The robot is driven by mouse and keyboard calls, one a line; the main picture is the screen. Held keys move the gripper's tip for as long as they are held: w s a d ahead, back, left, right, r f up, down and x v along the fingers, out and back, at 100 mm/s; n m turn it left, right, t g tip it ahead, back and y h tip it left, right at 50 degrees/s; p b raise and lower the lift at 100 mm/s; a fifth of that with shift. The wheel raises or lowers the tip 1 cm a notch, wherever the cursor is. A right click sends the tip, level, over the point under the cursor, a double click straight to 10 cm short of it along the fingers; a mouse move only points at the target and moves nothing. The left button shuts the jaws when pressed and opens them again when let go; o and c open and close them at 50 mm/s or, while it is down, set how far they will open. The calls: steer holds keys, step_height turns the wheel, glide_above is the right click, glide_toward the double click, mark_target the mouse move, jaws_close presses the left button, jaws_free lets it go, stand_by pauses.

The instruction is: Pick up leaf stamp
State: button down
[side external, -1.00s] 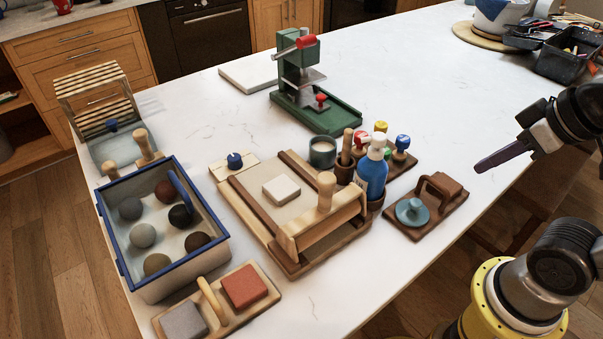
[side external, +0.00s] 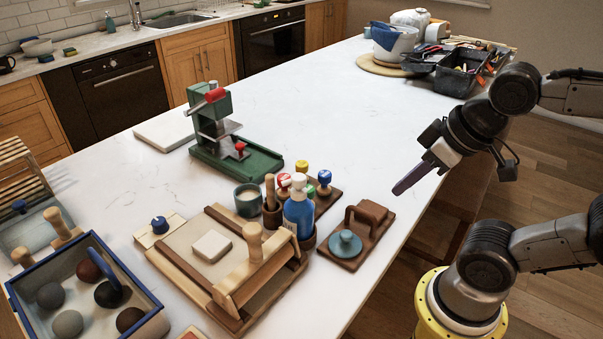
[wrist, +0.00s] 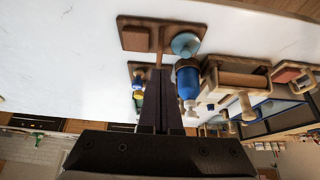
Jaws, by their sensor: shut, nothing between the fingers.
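Several small stamps with coloured knobs stand together on a brown stand (side external: 327,198) in the side view: a yellow-knobbed one (side external: 302,165), a red-knobbed one (side external: 284,181) and a blue-knobbed one (side external: 324,178). I cannot tell which one is the leaf stamp, as no leaf pattern shows. My gripper (side external: 397,190) is shut and empty, in the air to the right of the stamps and apart from them. In the wrist view my gripper's dark fingers (wrist: 157,75) lie together and partly hide the stamps.
A blue bottle (side external: 298,216) stands close in front of the stamps, with a dark cup (side external: 248,200) to their left. A brown board with a teal knob (side external: 345,245) lies between them and my gripper. A green press (side external: 235,160) stands behind.

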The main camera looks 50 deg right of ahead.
stand_by(0.3)
steer(key=shift+c, duration=1.8)
jaws_free()
